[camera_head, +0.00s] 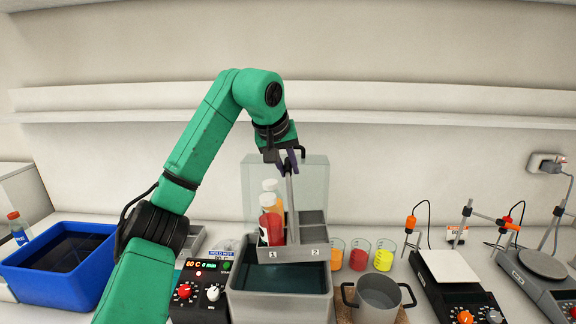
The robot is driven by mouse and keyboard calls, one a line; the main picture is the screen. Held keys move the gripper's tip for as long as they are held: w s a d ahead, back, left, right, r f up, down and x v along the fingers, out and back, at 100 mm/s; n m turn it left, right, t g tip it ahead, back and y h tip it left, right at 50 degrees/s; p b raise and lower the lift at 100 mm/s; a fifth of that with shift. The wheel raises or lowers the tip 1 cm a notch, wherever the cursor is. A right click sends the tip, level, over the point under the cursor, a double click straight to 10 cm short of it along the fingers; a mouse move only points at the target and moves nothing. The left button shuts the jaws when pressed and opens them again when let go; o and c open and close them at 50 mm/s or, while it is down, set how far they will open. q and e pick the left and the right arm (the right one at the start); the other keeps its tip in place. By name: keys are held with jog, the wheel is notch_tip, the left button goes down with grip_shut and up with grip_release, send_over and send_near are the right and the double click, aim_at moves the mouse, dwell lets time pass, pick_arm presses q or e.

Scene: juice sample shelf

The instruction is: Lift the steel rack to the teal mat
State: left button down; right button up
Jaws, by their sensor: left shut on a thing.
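The steel rack (308,253) has a tall upright handle and compartments marked 1 and 2. It is in the middle of the head view, at the mouth of the grey water bath (280,308). Bottles with red and orange contents, one of them the red bottle (270,231), stand in its left side; the right compartment looks empty. My left gripper (289,164) is shut on the top of the rack's handle. I cannot tell whether the rack's underside touches the bath. I do not make out a teal mat. My right gripper is out of view.
A clear panel (314,182) stands behind the rack. A blue tub (60,262) is at left. A steel pot (378,297), beakers of coloured juice (359,256) and a hotplate stirrer (450,268) are at right. A control box (199,291) adjoins the bath.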

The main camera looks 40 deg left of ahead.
pick_arm(q)
jog(key=s+a+f+b, duration=0.4)
jog(key=s+a, duration=0.3)
jog(key=a, duration=0.2)
jog(key=shift+s+a+f, duration=0.15)
jog(key=shift+s, duration=0.05)
dwell(0.6)
jog(key=s+a+b, duration=0.1)
jog(key=s+a, duration=0.6)
jog(key=a, duration=0.2)
jog(key=shift+s, duration=0.15)
dwell(0.5)
